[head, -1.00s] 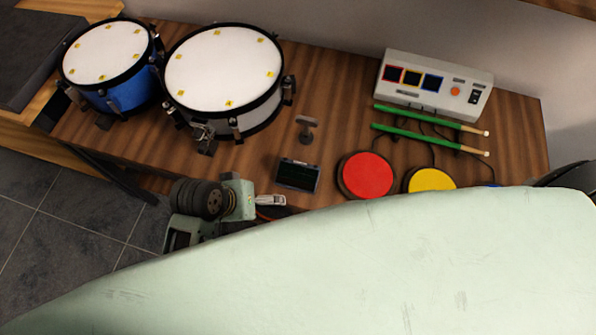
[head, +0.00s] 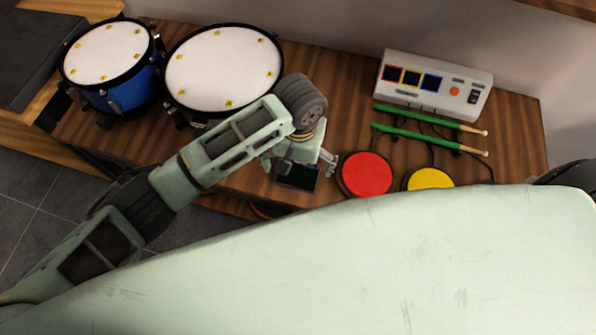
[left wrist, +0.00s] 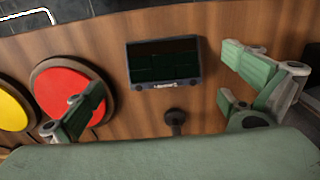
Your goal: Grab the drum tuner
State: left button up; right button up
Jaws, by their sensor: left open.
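A dark box with a screen (head: 297,180) lies on the wooden table, partly covered by my left arm in the head view. It shows whole in the left wrist view (left wrist: 163,62). A small T-shaped grey piece stands just behind it; my arm hides it in the head view, and it shows as a dark round shape in the left wrist view (left wrist: 176,118). I cannot tell for sure which is the drum tuner. My left gripper (head: 298,160) is open and empty above them. Its fingers (left wrist: 162,98) are spread to either side in the wrist view. My right gripper is not in view.
A red pad (head: 366,175) lies just right of the left gripper, with a yellow pad (head: 430,180) beyond it. Green drumsticks (head: 430,138) and a grey control box (head: 435,82) are further back. A white-headed drum (head: 222,70) and a blue drum (head: 107,55) stand left.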

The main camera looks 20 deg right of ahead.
aim_at(298, 171)
pick_arm(q)
jog(key=f, duration=0.2)
jog(key=w+f, duration=0.1)
jog(key=f, duration=0.1)
jog(key=shift+f, duration=0.9)
jog(key=shift+c, duration=0.5)
jog(key=c, duration=1.1)
jog(key=shift+r, duration=0.1)
